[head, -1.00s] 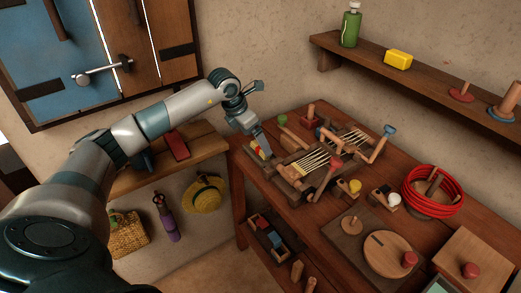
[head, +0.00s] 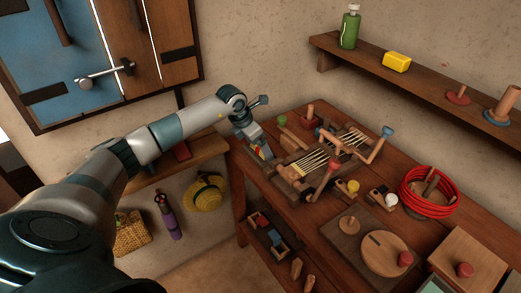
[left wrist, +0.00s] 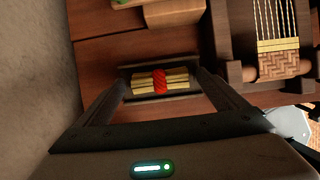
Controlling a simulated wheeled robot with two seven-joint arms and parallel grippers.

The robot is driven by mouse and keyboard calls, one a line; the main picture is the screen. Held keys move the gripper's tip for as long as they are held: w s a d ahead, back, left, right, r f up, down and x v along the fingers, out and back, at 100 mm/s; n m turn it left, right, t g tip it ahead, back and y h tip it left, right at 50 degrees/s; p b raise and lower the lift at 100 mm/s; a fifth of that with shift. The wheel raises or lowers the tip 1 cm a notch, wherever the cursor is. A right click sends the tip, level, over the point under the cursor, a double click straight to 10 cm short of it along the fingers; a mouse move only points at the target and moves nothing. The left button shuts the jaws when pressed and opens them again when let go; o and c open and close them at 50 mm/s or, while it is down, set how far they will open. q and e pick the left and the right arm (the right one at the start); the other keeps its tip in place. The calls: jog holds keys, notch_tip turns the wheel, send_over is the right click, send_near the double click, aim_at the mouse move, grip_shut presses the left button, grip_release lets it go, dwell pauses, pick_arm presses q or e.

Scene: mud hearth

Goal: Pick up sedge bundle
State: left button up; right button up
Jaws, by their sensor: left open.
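The sedge bundle (left wrist: 160,82) is a short bunch of yellow stalks with a red tie around its middle. It lies in a small dark tray (left wrist: 126,72) at the left end of the table. My left gripper (left wrist: 162,84) is open, with one finger on each side of the bundle's ends in the left wrist view. Whether the fingers touch it I cannot tell. In the head view the left gripper (head: 263,153) is low over the table's left corner and partly hides the bundle. My right gripper is not in view.
A wooden loom-like frame (head: 318,160) with pale strands and crank handles stands just right of the gripper. A red coil (head: 433,191), round boards (head: 384,254) and knobbed blocks fill the table further right. A wall shelf (head: 430,90) is above; a bench (head: 185,160) is left.

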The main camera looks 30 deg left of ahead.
pick_arm(q)
jog(key=c, duration=1.1)
jog(key=shift+r, duration=0.25)
jog(key=shift+c, duration=0.2)
jog(key=shift+r+b, duration=0.4)
jog(key=shift+r, duration=0.25)
notch_tip(320, 180, up, 2)
jog(key=shift+r+b, duration=0.15)
jog(key=shift+b, duration=0.35)
jog(key=s+d+r+b, duration=0.1)
jog(key=d+r+b, duration=0.1)
jog(key=d+r, duration=0.5)
jog(key=shift+s+d+b, duration=0.35)
jog(key=shift+d, duration=1.95)
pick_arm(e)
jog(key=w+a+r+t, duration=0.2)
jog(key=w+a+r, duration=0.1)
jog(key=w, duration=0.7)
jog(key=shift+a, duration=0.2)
